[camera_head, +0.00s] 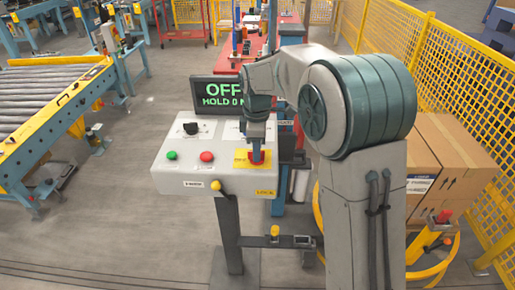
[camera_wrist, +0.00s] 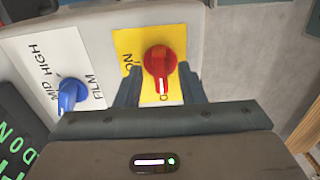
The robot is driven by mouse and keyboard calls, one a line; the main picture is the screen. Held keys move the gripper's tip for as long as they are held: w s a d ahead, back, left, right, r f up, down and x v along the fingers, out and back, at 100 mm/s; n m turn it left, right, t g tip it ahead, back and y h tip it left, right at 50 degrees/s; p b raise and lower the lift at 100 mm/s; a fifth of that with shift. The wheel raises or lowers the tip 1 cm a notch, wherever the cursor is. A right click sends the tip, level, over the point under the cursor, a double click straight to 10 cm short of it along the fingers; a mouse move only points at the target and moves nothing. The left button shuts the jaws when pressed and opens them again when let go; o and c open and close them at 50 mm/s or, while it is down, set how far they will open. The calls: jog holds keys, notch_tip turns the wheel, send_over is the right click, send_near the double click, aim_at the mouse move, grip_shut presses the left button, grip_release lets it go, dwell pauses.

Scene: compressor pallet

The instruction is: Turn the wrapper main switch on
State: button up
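The main switch is a red rotary knob (camera_wrist: 160,62) with a white pointer line, on a yellow plate (camera_wrist: 128,45) with partly hidden lettering that seems to include "ON". In the head view its yellow plate (camera_head: 240,158) is at the right of the grey control panel (camera_head: 170,182). The pointer line faces the gripper side of the wrist picture. My gripper (camera_wrist: 160,72) is open, with one finger on each side of the red knob and small gaps showing. In the head view my gripper (camera_head: 257,146) points down over the knob and partly hides it.
A blue knob (camera_wrist: 70,92) on a white plate sits beside the yellow one. The panel also has a black knob (camera_head: 190,128), green button (camera_head: 172,156) and red button (camera_head: 207,156). Cartons (camera_head: 455,150) and yellow fence (camera_head: 460,75) stand right; a roller conveyor (camera_head: 50,95) stands left.

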jog(key=shift+f, duration=0.4)
grip_shut()
